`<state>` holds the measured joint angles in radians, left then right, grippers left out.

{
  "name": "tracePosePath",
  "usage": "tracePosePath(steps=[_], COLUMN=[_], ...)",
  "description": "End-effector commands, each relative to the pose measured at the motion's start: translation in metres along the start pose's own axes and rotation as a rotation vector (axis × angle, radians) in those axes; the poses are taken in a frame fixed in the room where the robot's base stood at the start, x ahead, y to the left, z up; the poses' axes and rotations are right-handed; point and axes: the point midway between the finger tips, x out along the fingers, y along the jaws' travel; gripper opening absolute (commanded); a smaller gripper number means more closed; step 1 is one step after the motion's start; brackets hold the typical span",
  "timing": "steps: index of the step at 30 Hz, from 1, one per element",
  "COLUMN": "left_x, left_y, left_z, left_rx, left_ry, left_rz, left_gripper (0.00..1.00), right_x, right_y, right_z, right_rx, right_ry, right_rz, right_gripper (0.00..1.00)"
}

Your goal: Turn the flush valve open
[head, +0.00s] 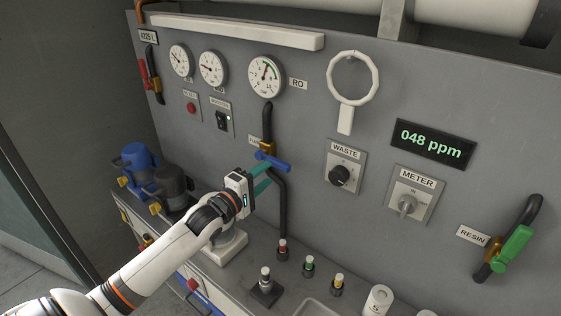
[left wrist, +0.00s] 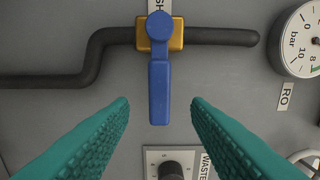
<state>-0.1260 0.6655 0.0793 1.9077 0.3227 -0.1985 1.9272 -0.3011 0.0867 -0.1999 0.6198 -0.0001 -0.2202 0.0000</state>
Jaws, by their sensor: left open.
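The flush valve has a blue lever handle (head: 275,163) on a brass body (head: 267,146), set in a black pipe below the RO gauge. The handle lies across the pipe, pointing right in the head view. In the left wrist view the blue handle (left wrist: 158,92) hangs from the brass body (left wrist: 175,36), square to the black pipe (left wrist: 215,37). My left gripper (head: 264,174) is open at the handle, its teal fingers on either side of it in the left wrist view, with gaps showing. Contact cannot be told from the head view. The label is partly hidden.
The waste knob (head: 340,175) and meter switch (head: 407,205) are on the panel to the right. A green-handled resin valve (head: 514,244) is farther right. Several small capped bottles stand on the counter below. Blue and dark pumps (head: 138,160) stand at left.

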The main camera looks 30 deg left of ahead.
Motion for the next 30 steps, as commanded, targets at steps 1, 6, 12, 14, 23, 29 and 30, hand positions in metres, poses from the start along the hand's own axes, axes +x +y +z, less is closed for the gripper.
tracePosePath(steps=[1, 6, 12, 14, 23, 29, 30], left_x=[0.011, 0.040, 0.061, 0.065, 0.068, 0.068, 0.068], left_y=[-0.004, -0.003, -0.001, -0.001, 0.000, 0.000, 0.000], left_z=[0.000, 0.000, 0.000, 0.000, 0.000, 0.000, 0.000], left_rx=[0.002, 0.002, 0.002, 0.001, 0.002, 0.002, 0.002], left_ry=[-0.001, 0.000, -0.001, 0.000, 0.000, 0.000, 0.000], left_rz=[-0.003, -0.002, 0.000, 0.000, 0.001, 0.001, 0.001], left_gripper=[0.44, 0.44, 0.44, 0.44, 0.44, 0.21, 0.14], right_x=[-0.004, -0.009, -0.013, -0.013, -0.013, -0.013, -0.013], right_y=[0.000, 0.000, 0.004, 0.005, 0.009, 0.009, 0.008], right_z=[0.001, 0.002, 0.003, 0.003, 0.004, 0.004, 0.004], right_rx=[0.000, 0.000, 0.002, 0.003, 0.005, 0.005, 0.004], right_ry=[0.000, -0.001, -0.002, -0.002, -0.004, -0.004, -0.004], right_rz=[0.000, 0.000, 0.005, 0.007, 0.012, 0.011, 0.010], right_gripper=[0.55, 0.55, 0.55, 0.55, 0.55, 0.55, 0.55])
